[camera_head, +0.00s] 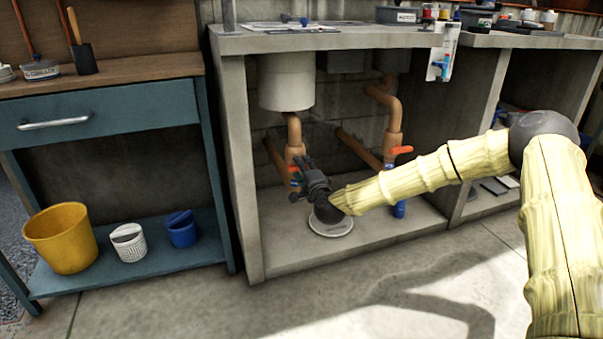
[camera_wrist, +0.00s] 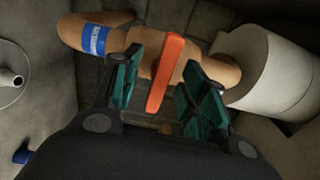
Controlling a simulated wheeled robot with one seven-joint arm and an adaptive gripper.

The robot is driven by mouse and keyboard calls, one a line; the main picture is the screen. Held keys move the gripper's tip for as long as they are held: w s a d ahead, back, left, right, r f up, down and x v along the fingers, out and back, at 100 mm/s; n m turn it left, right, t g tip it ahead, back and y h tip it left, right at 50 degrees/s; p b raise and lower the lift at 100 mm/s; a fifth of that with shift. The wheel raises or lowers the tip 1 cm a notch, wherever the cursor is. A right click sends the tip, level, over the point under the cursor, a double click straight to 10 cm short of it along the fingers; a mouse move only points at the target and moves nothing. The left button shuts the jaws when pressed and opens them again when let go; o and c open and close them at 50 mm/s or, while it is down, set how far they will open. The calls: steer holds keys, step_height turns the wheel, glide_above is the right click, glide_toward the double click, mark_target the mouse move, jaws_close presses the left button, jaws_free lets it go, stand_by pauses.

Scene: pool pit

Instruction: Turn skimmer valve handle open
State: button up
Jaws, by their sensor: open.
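In the wrist view an orange lever handle (camera_wrist: 166,72) lies across a tan pipe (camera_wrist: 148,62) with a blue label band. My gripper (camera_wrist: 162,60) is open, its green-padded fingers on either side of the handle; contact cannot be told. In the head view my gripper (camera_head: 297,180) is at the left tan pipe (camera_head: 293,135) under the counter and mostly hides its valve. A second valve with an orange handle (camera_head: 401,150) sits on the right pipe. The label is too small to read, so I cannot tell which valve is named skimmer.
A pale cylinder (camera_head: 286,82) hangs above the left pipe, and a round white disc (camera_head: 331,225) lies on the bay floor below my wrist. Concrete walls close in the bay. A yellow bucket (camera_head: 62,238) stands on the blue bench's lower shelf.

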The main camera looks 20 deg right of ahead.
steer(key=shift+w, duration=0.7)
steer(key=shift+c, duration=0.2)
jaws_close()
